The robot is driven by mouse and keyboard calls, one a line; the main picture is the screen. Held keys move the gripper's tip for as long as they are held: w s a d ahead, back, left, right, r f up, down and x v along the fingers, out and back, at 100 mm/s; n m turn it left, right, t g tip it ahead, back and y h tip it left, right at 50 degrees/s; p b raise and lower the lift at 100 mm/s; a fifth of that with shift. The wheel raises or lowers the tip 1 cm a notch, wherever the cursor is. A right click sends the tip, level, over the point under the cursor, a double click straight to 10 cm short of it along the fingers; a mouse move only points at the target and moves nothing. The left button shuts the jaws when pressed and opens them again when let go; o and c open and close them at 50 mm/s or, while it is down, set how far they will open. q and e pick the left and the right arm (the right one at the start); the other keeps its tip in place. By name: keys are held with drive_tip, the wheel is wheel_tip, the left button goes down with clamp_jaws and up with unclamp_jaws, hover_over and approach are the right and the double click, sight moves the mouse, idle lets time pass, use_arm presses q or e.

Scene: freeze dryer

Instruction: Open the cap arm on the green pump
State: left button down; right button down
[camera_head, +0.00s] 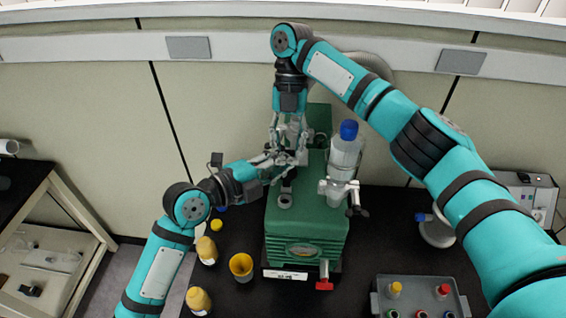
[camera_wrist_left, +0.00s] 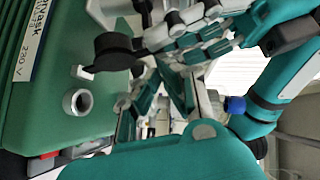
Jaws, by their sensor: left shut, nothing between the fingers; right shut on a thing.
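The green pump (camera_head: 307,228) stands on the dark bench, and part of its green body (camera_wrist_left: 105,140) fills the left of the left wrist view. Its round metal port (camera_wrist_left: 78,102) is uncovered; it shows in the head view too (camera_head: 285,201). A black cap (camera_wrist_left: 112,50) on the cap arm stands off the port, above it in the left wrist view. My left gripper (camera_head: 287,160) is shut and empty near the cap arm. My right gripper (camera_head: 290,150) comes down from above, shut at the cap arm. The fingers crowd together, and the exact contact is hidden.
A grey rack (camera_head: 378,297) with capped vials is at front right. A red-handled tap (camera_head: 324,284) projects from the pump's front.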

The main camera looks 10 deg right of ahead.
use_arm(q)
drive_tip(key=shift+w, duration=0.4)
drive_tip(key=shift+w+f, duration=0.1)
drive_tip(key=shift+w, duration=0.15)
use_arm(e)
drive_tip(key=shift+s+a+r, duration=0.15)
use_arm(q)
drive_tip(key=shift+a, duration=0.1)
use_arm(e)
drive_tip(key=c, duration=1.4)
unclamp_jaws()
drive_tip(key=shift+c, duration=0.2)
use_arm(q)
drive_tip(key=shift+s, duration=0.15)
use_arm(e)
drive_tip(key=o, duration=0.4)
drive_tip(key=shift+s+d, duration=0.2)
use_arm(q)
drive_tip(key=shift+s, duration=0.1)
use_arm(e)
drive_tip(key=shift+o, duration=0.2)
drive_tip(key=shift+w, duration=0.1)
